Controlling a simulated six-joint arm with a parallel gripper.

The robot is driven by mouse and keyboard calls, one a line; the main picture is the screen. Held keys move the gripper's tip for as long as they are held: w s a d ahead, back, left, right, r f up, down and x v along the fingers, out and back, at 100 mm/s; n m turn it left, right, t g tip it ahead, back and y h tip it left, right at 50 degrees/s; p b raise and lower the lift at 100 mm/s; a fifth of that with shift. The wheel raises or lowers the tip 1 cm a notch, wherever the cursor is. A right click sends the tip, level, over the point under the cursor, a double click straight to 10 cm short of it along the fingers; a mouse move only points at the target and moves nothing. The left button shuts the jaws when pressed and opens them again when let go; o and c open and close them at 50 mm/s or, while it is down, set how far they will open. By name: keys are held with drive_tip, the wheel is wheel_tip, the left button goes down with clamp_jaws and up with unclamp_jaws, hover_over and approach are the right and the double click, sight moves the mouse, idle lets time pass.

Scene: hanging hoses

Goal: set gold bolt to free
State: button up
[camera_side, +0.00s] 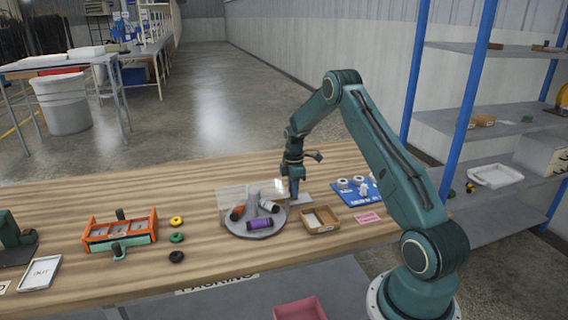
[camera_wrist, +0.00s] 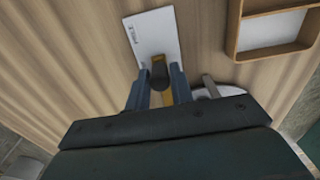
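My gripper (camera_side: 294,196) points down over the table, just right of the round grey stand. In the wrist view its two fingers (camera_wrist: 158,84) sit close on either side of a dark-ended piece with a gold shaft, the gold bolt (camera_wrist: 167,96), and appear shut on it. A white card (camera_wrist: 151,36) with small print lies on the table just beyond the fingertips; the print is too small to read. The card also shows beside the gripper in the side view (camera_side: 303,200). The bolt cannot be made out in the side view.
The round grey stand (camera_side: 266,230) carries dark cylinders with coloured bands and a clear panel behind. A wooden tray (camera_side: 337,222) and a blue board (camera_side: 372,198) with white pieces lie to the right. An orange-green rack (camera_side: 91,246) and several coloured rings are left.

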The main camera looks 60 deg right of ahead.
clamp_jaws()
drive_tip(key=shift+s+d, duration=1.6)
drive_tip(key=shift+d, duration=0.05)
drive_tip(key=o, duration=0.5)
unclamp_jaws()
drive_tip(key=shift+r, duration=0.1)
drive_tip(key=shift+r, duration=0.7)
wheel_tip(320, 180, up, 12)
drive_tip(key=shift+r, duration=0.2)
